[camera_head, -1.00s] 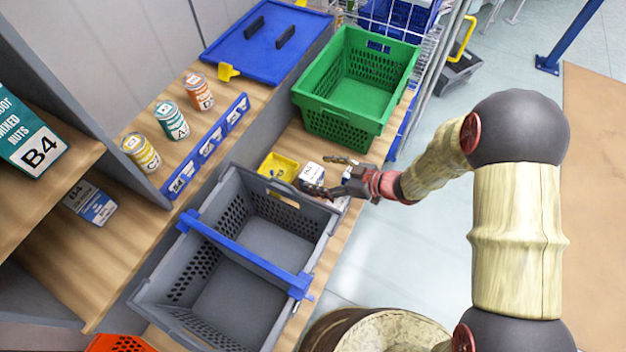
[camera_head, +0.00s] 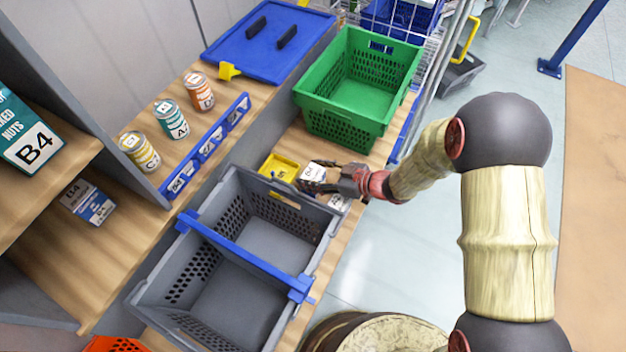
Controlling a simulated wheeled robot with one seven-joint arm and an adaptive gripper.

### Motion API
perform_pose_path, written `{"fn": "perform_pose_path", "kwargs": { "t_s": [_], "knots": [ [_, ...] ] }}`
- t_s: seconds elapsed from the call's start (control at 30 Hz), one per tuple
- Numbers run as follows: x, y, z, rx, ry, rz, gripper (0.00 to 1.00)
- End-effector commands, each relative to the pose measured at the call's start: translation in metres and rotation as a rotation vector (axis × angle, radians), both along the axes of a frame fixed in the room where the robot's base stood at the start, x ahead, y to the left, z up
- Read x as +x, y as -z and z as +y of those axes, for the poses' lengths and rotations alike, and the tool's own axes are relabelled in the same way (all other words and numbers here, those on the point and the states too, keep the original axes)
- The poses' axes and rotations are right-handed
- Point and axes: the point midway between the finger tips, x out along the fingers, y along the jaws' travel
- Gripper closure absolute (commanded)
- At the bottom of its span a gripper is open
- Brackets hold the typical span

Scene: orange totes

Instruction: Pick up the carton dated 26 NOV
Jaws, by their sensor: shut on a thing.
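A small white carton (camera_head: 311,172) with dark print is at the bench's right side, between the yellow tray and the green crate. My gripper (camera_head: 319,180) reaches in from the right and is shut on this carton, with the fingers covering part of it. The date on it is too small to read. Another pale carton (camera_head: 337,202) shows partly below my gripper, by the bench edge. Its print cannot be read either.
A grey tote (camera_head: 143,299) with a blue divider (camera_head: 245,254) stands in front, beside a small yellow tray (camera_head: 270,176). A green crate (camera_head: 335,128) stands behind. Several cans, including an orange one (camera_head: 200,93), line the left shelf. Open floor (camera_head: 400,250) lies right of the bench.

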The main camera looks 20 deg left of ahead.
Motion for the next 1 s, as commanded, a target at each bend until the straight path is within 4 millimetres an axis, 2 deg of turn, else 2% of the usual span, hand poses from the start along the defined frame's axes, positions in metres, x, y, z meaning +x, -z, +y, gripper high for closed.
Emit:
{"fn": "perform_pose_path", "kwargs": {
  "t_s": [0.5, 0.77, 0.87, 1.0],
  "knots": [
    [0.0, 0.0, 0.0, -0.001, 0.0, 0.0, 0.81],
    [0.0, -0.002, 0.0, 0.0, 0.0, -0.001, 0.82],
    [0.001, -0.012, 0.0, 0.001, 0.0, -0.002, 0.82],
    [0.001, -0.038, 0.0, 0.002, -0.001, -0.004, 0.82]
  ]
}}
